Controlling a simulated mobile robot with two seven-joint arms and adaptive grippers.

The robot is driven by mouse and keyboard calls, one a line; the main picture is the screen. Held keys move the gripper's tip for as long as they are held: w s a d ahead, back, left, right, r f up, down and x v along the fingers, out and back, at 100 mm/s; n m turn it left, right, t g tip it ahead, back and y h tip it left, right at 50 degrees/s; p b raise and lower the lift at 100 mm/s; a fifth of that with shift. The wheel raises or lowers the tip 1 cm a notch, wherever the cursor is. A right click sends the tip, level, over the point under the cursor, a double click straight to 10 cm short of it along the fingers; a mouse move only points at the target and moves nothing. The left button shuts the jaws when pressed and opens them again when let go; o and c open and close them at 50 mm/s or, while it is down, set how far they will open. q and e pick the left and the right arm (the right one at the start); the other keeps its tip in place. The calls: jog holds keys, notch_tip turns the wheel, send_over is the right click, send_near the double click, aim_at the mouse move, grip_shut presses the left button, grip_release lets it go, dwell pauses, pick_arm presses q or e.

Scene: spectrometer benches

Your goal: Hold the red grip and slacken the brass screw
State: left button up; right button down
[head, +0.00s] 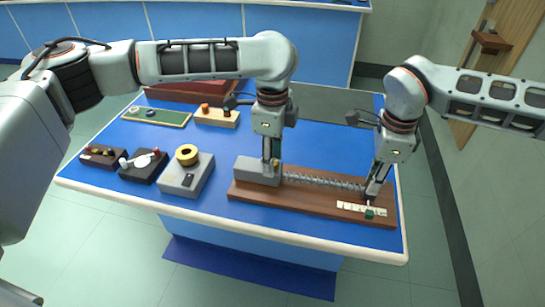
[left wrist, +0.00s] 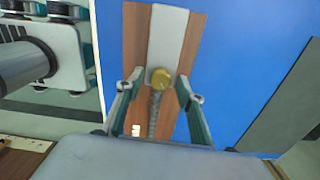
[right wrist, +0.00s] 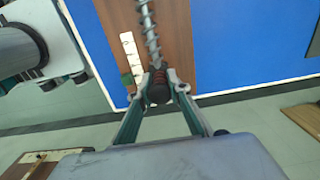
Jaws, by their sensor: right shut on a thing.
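The brass screw (left wrist: 162,79) is a round knob on the grey block (head: 256,171) at the left end of a wooden board (head: 300,200). My left gripper (head: 271,160) points down over that block. In the left wrist view its fingers stand apart, one on each side of the screw, with gaps between. The red grip (right wrist: 158,88) is dark red and sits at the end of the coiled spring (right wrist: 149,35). My right gripper (head: 373,194) is shut on the red grip at the board's right end. In the head view its fingers mostly hide the grip.
A white scale strip (head: 352,208) and a small green block (head: 369,212) lie at the board's front right. Left of the board stand a grey box with a brass ring (head: 187,155) and two dark boxes.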

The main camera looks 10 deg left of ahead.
dwell(0.3)
pick_arm(q)
notch_tip(320, 180, up, 12)
dwell(0.5)
notch_tip(320, 180, down, 12)
jog(key=m, duration=0.9)
jog(key=shift+w+a, duration=0.1)
dwell(0.5)
grip_shut()
